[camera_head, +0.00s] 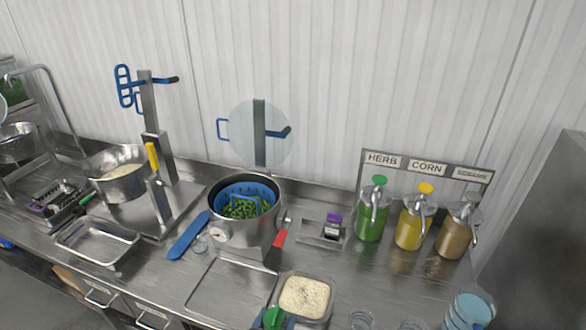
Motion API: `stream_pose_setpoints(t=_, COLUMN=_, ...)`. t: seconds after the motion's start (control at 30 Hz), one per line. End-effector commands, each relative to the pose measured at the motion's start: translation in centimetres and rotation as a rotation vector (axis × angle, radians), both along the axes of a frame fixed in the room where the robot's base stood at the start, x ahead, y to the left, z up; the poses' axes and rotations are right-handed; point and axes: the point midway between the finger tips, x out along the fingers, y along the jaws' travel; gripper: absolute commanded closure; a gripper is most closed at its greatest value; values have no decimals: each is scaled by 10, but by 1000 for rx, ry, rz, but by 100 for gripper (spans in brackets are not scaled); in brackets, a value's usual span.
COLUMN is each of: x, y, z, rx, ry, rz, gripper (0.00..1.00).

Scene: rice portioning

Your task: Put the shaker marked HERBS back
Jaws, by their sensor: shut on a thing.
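A small green-topped object, seemingly the HERBS shaker (272,316), shows at the bottom edge beside the left front corner of the rice tray. Its marking cannot be read and its lower part is cut off. My gripper (280,323) is only partly in view there, shut on it. A low metal holder (309,230) stands at the back, right of the pot. A purple-topped shaker (333,224) sits in its right part, and its left part looks empty.
A tray of speckled rice (305,298) stands at the front. Green, yellow and brown pump bottles (409,229) stand right.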

Motion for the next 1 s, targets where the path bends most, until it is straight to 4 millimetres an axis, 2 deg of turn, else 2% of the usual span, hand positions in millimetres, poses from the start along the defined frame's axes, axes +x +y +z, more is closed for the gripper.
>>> stream_pose_setpoints(t=0.03, x=-11, y=3, z=-20, rx=-1, ry=-1, rz=10, gripper=95)
stream_pose_setpoints(t=0.17, x=-37, y=4, z=-47, rx=-1, ry=-2, rz=32, gripper=95)
stream_pose_setpoints(t=0.3, x=-68, y=-4, z=-76, rx=-4, ry=-2, rz=63, gripper=95)
stream_pose_setpoints(t=0.4, x=-86, y=-13, z=-89, rx=-4, ry=-4, rz=94, gripper=95)
stream_pose_setpoints(t=0.6, x=-106, y=-29, z=-95, rx=-5, ry=-6, rz=164, gripper=95)
stream_pose_setpoints(t=0.87, x=-114, y=-38, z=-90, rx=-3, ry=-4, rz=204, gripper=95)
stream_pose_setpoints(t=1.0, x=-126, y=-44, z=-103, rx=-6, ry=-5, rz=195, gripper=95)
